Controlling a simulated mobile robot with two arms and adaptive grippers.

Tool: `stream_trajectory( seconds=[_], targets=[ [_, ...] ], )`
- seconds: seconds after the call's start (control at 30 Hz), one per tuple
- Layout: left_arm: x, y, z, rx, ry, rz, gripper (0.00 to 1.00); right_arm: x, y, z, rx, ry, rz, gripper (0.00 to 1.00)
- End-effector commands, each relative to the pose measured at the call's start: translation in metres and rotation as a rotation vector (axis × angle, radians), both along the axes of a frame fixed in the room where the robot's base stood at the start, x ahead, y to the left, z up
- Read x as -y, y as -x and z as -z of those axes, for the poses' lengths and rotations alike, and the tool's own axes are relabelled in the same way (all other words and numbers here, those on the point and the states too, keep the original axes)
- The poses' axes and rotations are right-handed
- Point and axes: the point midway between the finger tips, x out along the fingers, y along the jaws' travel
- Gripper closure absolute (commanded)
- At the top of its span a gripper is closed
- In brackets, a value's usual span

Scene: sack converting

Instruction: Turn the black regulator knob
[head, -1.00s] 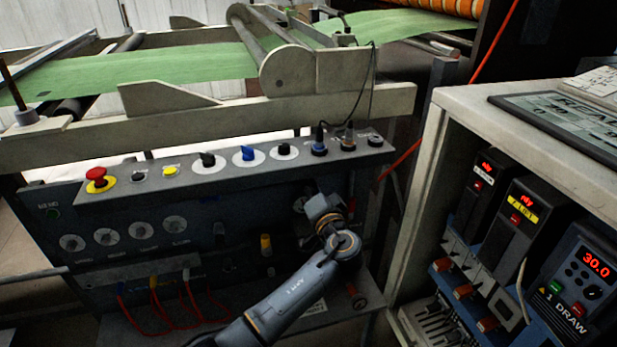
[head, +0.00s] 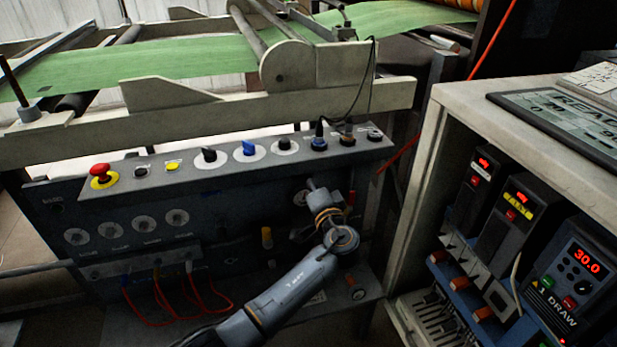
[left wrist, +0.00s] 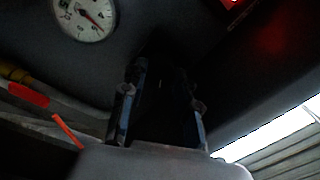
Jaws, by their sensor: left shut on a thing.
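My left gripper (left wrist: 160,108) is shut on a very dark thing between its two fingers, which I take to be the black regulator knob (left wrist: 160,85). Its outline is lost in shadow, so its turn angle cannot be told. A round white gauge with a red needle (left wrist: 85,16) is up and left of the fingers in the left wrist view. In the head view my left gripper (head: 316,190) is at the right part of the lower panel front, and the knob is hidden behind it. A pale gauge (head: 300,198) shows partly beside it. My right gripper is not in view.
The sloping panel above carries a red stop button (head: 101,171), a blue selector (head: 248,148) and black selectors (head: 208,154). A drive cabinet (head: 428,150) stands close on the right.

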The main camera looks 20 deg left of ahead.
Motion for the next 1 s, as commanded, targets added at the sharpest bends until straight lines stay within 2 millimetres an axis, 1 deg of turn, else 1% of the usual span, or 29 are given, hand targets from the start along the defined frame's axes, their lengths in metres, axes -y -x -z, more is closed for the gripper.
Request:
stream_trajectory(
  seconds=[0.03, 0.07, 0.1, 0.17, 0.43, 0.57, 0.67, 1.0],
  targets=[
    [0.001, 0.0, 0.0, 0.0, 0.0, 0.002, 1.0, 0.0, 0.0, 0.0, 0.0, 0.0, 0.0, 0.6],
    [0.001, 0.0, 0.0, 0.0, 0.0, 0.002, 0.66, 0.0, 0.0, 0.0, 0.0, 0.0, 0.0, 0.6],
    [0.001, 0.0, 0.0, 0.0, 0.0, 0.002, 0.57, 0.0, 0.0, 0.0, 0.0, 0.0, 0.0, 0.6],
    [0.001, 0.0, 0.0, 0.0, 0.001, 0.002, 0.47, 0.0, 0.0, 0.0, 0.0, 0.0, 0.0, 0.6],
    [0.001, 0.0, 0.0, 0.0, 0.001, 0.001, 0.47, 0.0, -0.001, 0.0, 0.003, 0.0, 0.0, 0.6],
    [0.005, 0.006, 0.001, 0.0, 0.001, 0.002, 0.47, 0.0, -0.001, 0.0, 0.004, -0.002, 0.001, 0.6],
    [0.013, 0.018, 0.002, -0.001, 0.003, 0.004, 0.47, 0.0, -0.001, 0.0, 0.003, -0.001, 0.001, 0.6],
    [0.053, 0.076, 0.005, -0.002, 0.004, 0.003, 0.47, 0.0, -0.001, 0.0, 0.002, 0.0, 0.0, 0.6]
  ],
)
